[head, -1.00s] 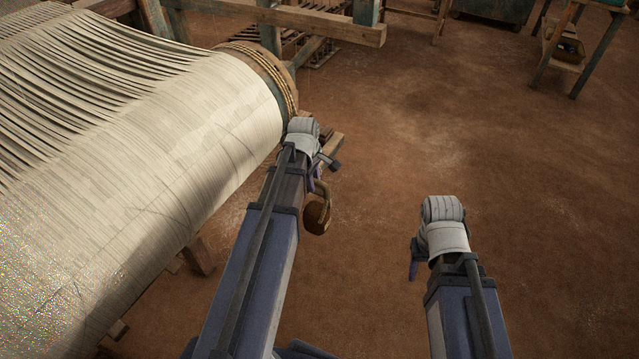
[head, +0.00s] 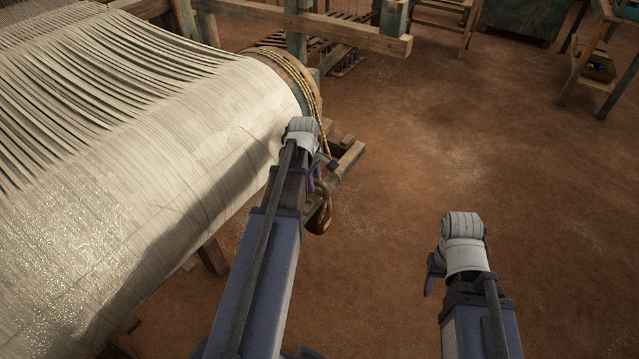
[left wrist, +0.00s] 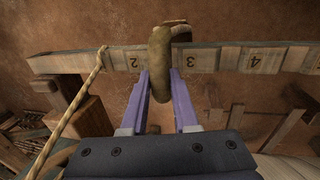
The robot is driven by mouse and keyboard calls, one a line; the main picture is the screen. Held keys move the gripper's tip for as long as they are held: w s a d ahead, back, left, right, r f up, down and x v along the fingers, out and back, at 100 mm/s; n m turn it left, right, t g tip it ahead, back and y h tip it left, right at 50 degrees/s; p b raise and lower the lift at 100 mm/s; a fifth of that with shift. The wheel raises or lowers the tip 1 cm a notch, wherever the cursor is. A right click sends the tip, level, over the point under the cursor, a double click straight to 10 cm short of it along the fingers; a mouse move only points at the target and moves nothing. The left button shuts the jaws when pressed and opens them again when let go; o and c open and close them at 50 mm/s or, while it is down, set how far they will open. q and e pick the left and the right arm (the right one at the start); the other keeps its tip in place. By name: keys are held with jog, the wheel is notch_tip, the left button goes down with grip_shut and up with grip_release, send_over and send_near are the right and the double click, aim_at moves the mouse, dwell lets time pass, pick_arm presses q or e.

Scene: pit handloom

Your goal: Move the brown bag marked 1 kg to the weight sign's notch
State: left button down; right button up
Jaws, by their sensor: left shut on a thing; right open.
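My left gripper (head: 316,184) is shut on a brown bag (head: 320,217), which hangs beside it by a loop below the loom roller's end. In the left wrist view, an olive-brown rounded loop or top of the bag (left wrist: 159,62) stands between the fingertips (left wrist: 160,78). It crosses in front of a wooden bar (left wrist: 215,60) marked with numbers, between 2 and 3; I cannot tell whether it touches the bar. The 1 kg mark is not readable. My right gripper (head: 431,277) is open and empty, mostly hidden by its wrist, above bare floor.
A rope (left wrist: 78,112) drops from the bar left of the 2; a rope also hangs from the loom roller (head: 290,75). White cloth (head: 150,110) fills the left. A wooden stand (head: 590,55) is far right. The right floor (head: 500,150) is clear.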

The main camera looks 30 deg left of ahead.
pick_arm(q)
jog(key=shift+a, duration=0.35)
jog(key=shift+d+f+b, duration=0.1)
jog(key=shift+f+b, duration=1.05)
jog(key=shift+f+b, duration=0.25)
jog(key=shift+b, duration=0.05)
jog(key=c, duration=0.6)
grip_release()
notch_tip(320, 180, up, 8)
jog(key=s+p, duration=0.1)
jog(key=p, duration=0.6)
jog(key=shift+s+f+p, duration=0.15)
jog(key=shift+s+p, duration=0.1)
jog(key=shift+p, duration=0.1)
